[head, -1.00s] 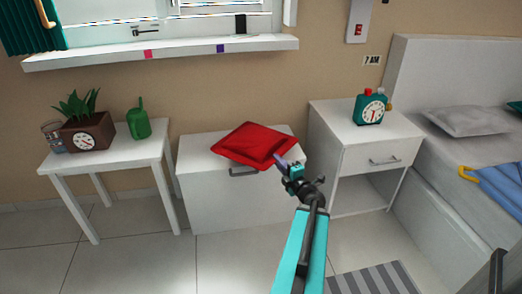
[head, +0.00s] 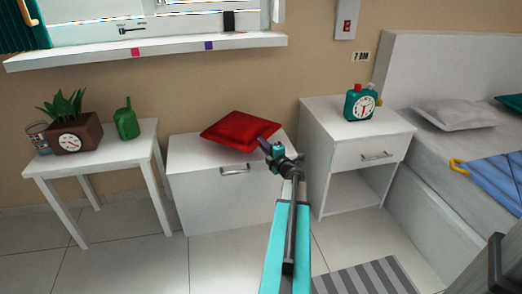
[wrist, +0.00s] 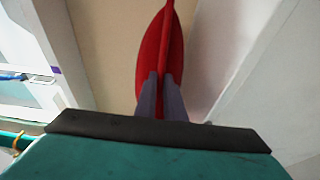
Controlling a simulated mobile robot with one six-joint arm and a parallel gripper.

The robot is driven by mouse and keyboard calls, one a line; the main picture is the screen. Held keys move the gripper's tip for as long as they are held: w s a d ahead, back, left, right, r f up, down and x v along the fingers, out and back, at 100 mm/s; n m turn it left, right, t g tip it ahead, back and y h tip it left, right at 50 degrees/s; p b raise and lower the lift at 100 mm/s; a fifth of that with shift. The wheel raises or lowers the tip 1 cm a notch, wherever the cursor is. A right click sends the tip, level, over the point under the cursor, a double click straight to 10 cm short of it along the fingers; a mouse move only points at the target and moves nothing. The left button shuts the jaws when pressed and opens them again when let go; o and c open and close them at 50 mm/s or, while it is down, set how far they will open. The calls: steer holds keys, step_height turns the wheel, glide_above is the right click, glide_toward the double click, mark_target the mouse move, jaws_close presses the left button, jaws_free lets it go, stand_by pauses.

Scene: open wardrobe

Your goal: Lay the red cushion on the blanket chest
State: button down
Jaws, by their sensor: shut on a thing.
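The red cushion (head: 240,130) is over the top of the white blanket chest (head: 230,196), below the window. My gripper (head: 270,152) is at the cushion's front right edge. In the wrist view, the two grey fingers (wrist: 160,98) are shut on the edge of the red cushion (wrist: 160,50), which extends beyond them. I cannot tell whether the cushion's underside touches the chest lid or hangs just above it. The chest's front handle shows clear below the cushion.
A white nightstand (head: 329,129) with a teal clock (head: 362,103) stands close on the right, beside the bed (head: 440,150). The window sill (head: 170,48) runs above.

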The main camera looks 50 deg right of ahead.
steer(key=shift+w+d, duration=0.4)
steer(key=shift+w, duration=0.1)
steer(key=shift+d, duration=0.1)
steer(key=shift+w+d+f, duration=0.15)
steer(key=shift+w+d, duration=0.2)
steer(key=shift+w, duration=0.15)
steer(key=shift+f+b, duration=1.1)
steer(key=shift+f, duration=0.65)
steer(key=c, duration=1.8)
jaws_free()
steer(key=shift+c, duration=0.2)
